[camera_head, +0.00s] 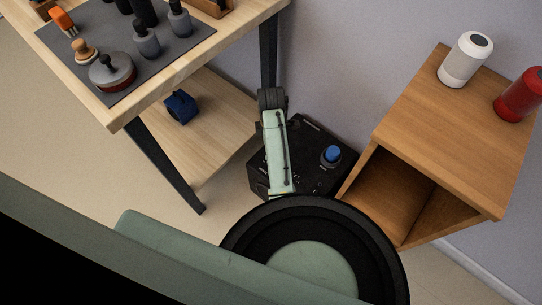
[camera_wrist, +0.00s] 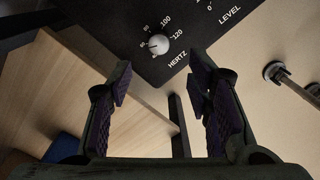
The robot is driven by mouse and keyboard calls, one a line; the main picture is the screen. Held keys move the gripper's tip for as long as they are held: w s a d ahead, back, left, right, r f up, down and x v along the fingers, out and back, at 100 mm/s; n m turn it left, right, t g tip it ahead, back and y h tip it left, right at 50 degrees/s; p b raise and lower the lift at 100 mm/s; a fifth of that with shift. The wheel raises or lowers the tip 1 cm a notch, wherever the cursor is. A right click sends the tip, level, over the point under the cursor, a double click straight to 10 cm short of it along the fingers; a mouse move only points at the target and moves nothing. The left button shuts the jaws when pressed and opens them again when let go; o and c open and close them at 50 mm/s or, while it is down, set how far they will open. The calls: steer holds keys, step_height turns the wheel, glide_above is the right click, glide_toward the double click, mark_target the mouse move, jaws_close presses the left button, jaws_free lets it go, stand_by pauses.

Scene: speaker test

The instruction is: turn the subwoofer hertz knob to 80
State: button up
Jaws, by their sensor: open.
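The black subwoofer (camera_head: 315,180) stands low between the table and the wooden cabinet, partly hidden by my arm. Its black panel (camera_wrist: 110,25) fills the top of the wrist view. The small pale round hertz knob (camera_wrist: 158,44) sits on it beside the HERTZ label, with printed numbers around it, among them 100 and 120. I cannot tell which number the knob points to. My gripper (camera_wrist: 160,78) is open and empty. Its two dark fingers lie below the knob in the wrist view, one to each side, apart from it. In the head view my gripper cannot be made out clearly.
A blue knob-like thing (camera_head: 331,154) is on top of the subwoofer. The wooden cabinet (camera_head: 440,140) stands close on the right, bearing a white speaker (camera_head: 465,60) and a red one (camera_head: 519,94). The workbench (camera_head: 190,45) with its dark leg (camera_head: 165,165) stands left.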

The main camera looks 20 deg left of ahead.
step_height(320, 180, down, 10)
steer(key=shift+r, duration=0.15)
steer(key=shift+c, duration=0.5)
jaws_close()
